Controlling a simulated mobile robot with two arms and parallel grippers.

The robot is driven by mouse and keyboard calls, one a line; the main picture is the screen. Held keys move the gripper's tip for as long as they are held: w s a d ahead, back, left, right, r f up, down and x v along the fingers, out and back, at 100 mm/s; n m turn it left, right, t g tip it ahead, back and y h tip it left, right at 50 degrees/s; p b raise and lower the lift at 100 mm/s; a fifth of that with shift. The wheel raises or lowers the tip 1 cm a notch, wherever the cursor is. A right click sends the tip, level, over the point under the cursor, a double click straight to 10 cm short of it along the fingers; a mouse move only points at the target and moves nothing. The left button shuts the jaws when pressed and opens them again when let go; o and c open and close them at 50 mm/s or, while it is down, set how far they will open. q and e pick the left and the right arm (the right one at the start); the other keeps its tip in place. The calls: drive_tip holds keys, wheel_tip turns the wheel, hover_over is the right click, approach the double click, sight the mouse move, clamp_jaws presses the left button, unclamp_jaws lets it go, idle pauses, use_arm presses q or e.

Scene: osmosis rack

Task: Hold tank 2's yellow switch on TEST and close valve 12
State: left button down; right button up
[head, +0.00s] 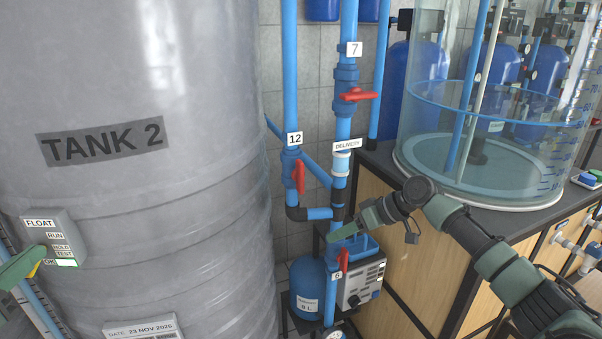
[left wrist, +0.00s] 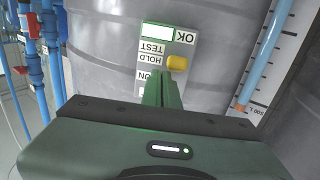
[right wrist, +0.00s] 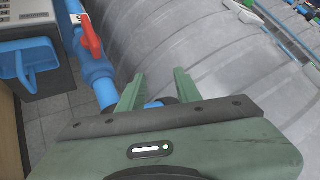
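Tank 2 (head: 150,200) is the large grey ribbed tank. Its float box (head: 66,225) has RUN, HOLD and TEST labels and a lit OK lamp. The yellow switch (left wrist: 177,63) sticks out beside the HOLD label in the left wrist view. My left gripper (left wrist: 165,80) has its fingers together, with the tips right beside the switch; contact is unclear. Valve 12's red handle (head: 298,177) lies along its vertical blue pipe, under the 12 label. My right gripper (head: 337,233) is below and right of that handle, apart from it; the right wrist view (right wrist: 157,85) shows it open and empty.
Valve 7 (head: 358,95) has a sideways red handle above right. Valve 6 (head: 343,261) sits just below my right gripper, near a white control box (head: 361,283). A clear cylinder (head: 490,110) stands on the bench at right. Pipes crowd the gap beside the tank.

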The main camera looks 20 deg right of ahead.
drive_tip(key=w+a+r+g+h, duration=0.1)
drive_tip(key=w+a+r, duration=0.2)
drive_tip(key=a+r, duration=0.25)
drive_tip(key=m+g+h, duration=0.1)
drive_tip(key=m+h, duration=0.3)
drive_tip(key=h, duration=0.2)
approach(303, 165)
drive_tip(key=f, duration=0.1)
drive_tip(key=x, duration=1.2)
drive_tip(key=shift+w+r, duration=0.15)
drive_tip(key=shift+w, duration=0.1)
clamp_jaws()
